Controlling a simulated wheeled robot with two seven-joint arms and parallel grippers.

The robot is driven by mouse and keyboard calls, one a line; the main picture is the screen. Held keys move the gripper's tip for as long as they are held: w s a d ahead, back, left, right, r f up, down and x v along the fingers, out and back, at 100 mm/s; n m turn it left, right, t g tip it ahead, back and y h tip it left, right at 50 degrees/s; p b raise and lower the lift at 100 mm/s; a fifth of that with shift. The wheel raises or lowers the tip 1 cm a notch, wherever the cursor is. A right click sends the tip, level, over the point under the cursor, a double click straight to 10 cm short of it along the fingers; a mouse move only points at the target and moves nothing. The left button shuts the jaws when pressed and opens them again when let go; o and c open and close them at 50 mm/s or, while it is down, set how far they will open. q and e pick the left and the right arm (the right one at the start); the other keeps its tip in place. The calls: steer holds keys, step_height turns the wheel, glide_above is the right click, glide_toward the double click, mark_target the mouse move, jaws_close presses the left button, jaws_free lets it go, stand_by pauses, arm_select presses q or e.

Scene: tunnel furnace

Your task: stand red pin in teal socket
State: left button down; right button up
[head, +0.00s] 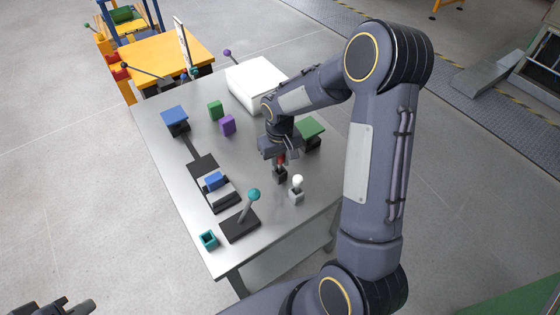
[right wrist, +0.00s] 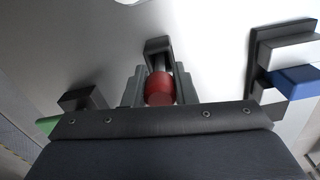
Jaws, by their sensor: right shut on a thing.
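My right gripper (head: 279,154) is shut on the red pin (head: 281,160). The pin also shows between the fingers in the right wrist view (right wrist: 160,88). A black socket (head: 280,175) is directly below the pin; whether the pin's lower end is inside it I cannot tell. That dark block also shows beyond the pin in the right wrist view (right wrist: 158,46). The teal socket (head: 208,239), a small open-topped box, is at the table's near left corner, apart from the gripper, and looks empty. My left gripper (head: 72,307) is partly in view at the lower left, away from the table.
A lever with a teal ball (head: 254,194) rises from a black base beside the teal socket. A white-topped pin (head: 298,181) stands in a grey socket near the right gripper. A blue block (head: 214,181) sits on a black fixture. Purple (head: 227,125) and green (head: 215,110) blocks stand farther back.

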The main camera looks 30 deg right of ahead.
steer(key=shift+f, duration=0.3)
steer(key=shift+f, duration=0.2)
steer(key=o, duration=1)
steer(key=shift+c, duration=0.2)
steer(key=shift+r, duration=0.2)
step_height(320, 180, up, 12)
steer(key=shift+f, duration=0.1)
steer(key=s+a+r+t+y, duration=0.1)
steer(key=s+a+r+t, duration=0.1)
steer(key=s, duration=0.5)
steer(key=s+a+r+t+y, duration=0.1)
steer(key=s+a+r, duration=0.1)
steer(key=s, duration=0.5)
steer(key=s+a+r+t+y, duration=0.1)
steer(key=s+a+r+t, duration=0.1)
steer(key=s, duration=0.6)
steer(key=shift+a+m+t+y, duration=0.3)
steer(key=shift+a+m+y, duration=0.1)
steer(key=shift+a, duration=0.3)
